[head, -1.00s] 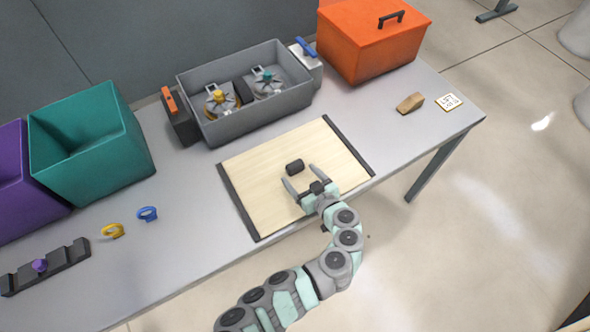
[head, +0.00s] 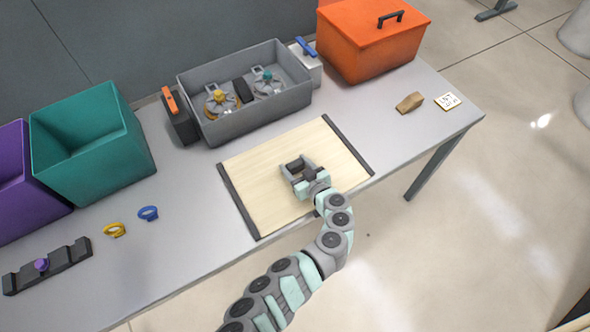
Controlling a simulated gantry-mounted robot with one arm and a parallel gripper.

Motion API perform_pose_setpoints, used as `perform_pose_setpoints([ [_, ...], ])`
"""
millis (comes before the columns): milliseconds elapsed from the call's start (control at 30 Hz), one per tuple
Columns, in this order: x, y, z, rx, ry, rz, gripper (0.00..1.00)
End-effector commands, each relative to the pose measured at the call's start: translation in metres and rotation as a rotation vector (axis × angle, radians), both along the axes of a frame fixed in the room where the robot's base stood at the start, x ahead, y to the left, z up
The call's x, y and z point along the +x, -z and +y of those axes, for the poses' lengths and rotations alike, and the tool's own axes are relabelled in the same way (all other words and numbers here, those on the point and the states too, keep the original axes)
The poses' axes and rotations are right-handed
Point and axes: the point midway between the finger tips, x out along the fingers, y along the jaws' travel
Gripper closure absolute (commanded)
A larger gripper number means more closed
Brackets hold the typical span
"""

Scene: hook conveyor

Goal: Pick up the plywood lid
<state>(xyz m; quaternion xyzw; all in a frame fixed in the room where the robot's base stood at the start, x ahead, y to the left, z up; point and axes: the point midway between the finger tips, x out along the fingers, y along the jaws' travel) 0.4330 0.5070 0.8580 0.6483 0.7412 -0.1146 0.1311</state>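The plywood lid (head: 262,185) is a pale wooden panel with dark strips along its left and right ends. It lies flat on the grey table. A dark knob (head: 295,165) stands near its middle. My gripper (head: 297,168) is low over the lid, with its fingers on either side of the knob. The fingers look open, with small gaps beside the knob; contact cannot be made out at this size. My gripper hides part of the knob and the wood below it.
Behind the lid stands a grey open bin (head: 212,138) holding metal parts. An orange lidded box (head: 365,48) is at the back right, with a wooden wedge (head: 409,102) and a printed card (head: 447,100) nearby. Teal (head: 95,160) and purple (head: 22,190) bins stand left. Two rings lie between.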

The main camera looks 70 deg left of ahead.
Motion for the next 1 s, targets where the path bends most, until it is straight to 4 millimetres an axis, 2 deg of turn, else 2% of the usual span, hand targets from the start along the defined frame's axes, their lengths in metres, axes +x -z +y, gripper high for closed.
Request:
perform_pose_setpoints([
  [67,-0.0001,0.0000,0.0000,0.000,0.000,0.000,0.49],
  [700,0.0001,-0.0001,-0.0002,0.000,0.000,0.000,1.00],
  [1000,0.0004,-0.0012,0.0003,0.002,0.001,0.000,1.00],
])
